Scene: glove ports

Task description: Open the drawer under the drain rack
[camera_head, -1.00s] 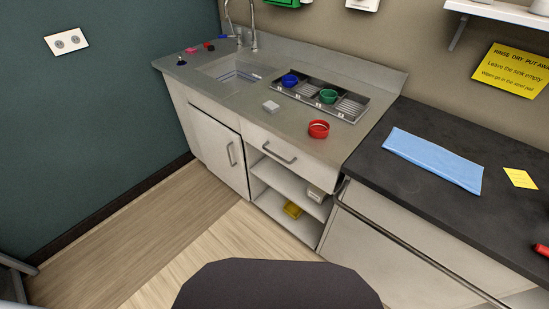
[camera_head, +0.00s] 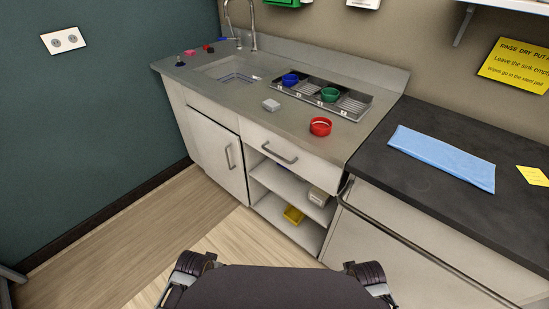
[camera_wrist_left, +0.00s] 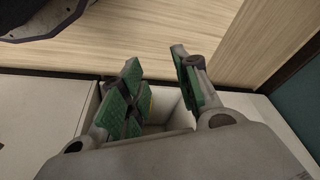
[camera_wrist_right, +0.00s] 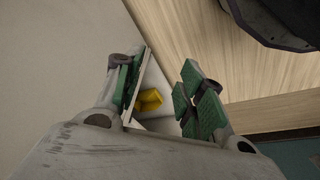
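The drawer (camera_head: 287,141) is a pale front with a grey bar handle (camera_head: 279,153), below the drain rack (camera_head: 325,96) in the counter. The drawer looks shut. The rack holds a blue cup (camera_head: 290,80) and a green cup (camera_head: 330,94). My left gripper (camera_wrist_left: 160,85) is open and empty in the left wrist view, its green pads apart. My right gripper (camera_wrist_right: 160,90) is also open and empty in the right wrist view. Neither gripper's fingers show in the head view; only dark parts of my arms show at its bottom edge.
A red bowl (camera_head: 320,127) and a white block (camera_head: 271,105) stand on the counter. The floor in front is clear.

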